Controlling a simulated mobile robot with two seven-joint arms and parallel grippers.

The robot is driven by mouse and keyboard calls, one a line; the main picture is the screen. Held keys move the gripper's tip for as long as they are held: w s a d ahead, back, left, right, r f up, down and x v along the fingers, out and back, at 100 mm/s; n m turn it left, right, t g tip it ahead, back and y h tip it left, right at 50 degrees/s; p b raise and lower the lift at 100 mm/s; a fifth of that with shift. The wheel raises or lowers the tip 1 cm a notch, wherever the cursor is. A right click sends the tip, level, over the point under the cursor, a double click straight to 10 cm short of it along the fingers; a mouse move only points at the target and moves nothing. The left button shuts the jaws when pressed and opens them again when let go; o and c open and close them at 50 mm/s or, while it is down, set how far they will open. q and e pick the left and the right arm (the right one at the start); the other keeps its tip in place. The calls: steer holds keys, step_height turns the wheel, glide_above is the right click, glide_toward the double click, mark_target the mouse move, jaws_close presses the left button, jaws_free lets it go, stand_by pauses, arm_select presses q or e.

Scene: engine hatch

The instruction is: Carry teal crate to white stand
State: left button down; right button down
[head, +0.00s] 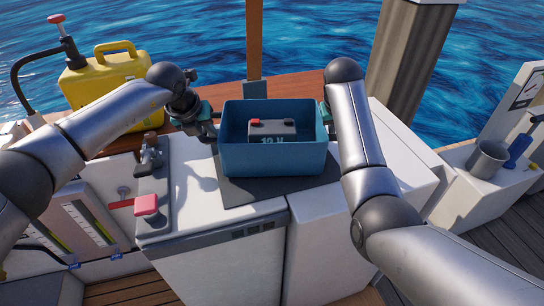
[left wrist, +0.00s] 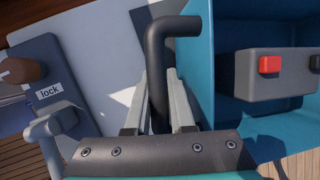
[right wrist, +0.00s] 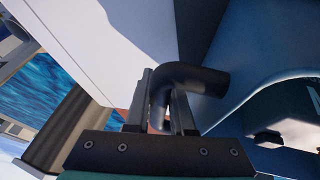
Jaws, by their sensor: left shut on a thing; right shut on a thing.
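The teal crate (head: 270,165) is upright at the centre of the head view, over a dark mat (head: 245,190) on a white stand (head: 225,245). I cannot tell whether it touches the mat. A grey 12 V battery (head: 277,130) with red and black terminals sits inside it. My left gripper (head: 208,132) is at the crate's left side. In the left wrist view its fingers (left wrist: 160,100) are shut on a black bent handle (left wrist: 158,70). My right gripper (head: 326,110), partly hidden by its arm, is at the right side. Its fingers (right wrist: 165,105) are shut on the other black handle (right wrist: 195,80).
A yellow can (head: 105,80) stands back left. A wooden post (head: 254,40) rises behind.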

arm_select(q)
steer(key=shift+f+b, duration=0.3)
arm_select(e)
steer(key=shift+f, duration=0.35)
arm_select(q)
steer(key=c, duration=0.8)
jaws_free()
arm_select(e)
steer(key=c, duration=0.8)
jaws_free()
arm_select(q)
steer(key=shift+o, duration=0.2)
steer(key=shift+r, duration=0.1)
arm_select(e)
steer(key=shift+o, duration=0.2)
arm_select(q)
steer(key=shift+v, duration=4)
arm_select(e)
steer(key=shift+r, duration=0.15)
steer(key=v, duration=1.2)
arm_select(q)
steer(key=shift+s+a, duration=0.1)
arm_select(e)
steer(key=shift+s, duration=0.15)
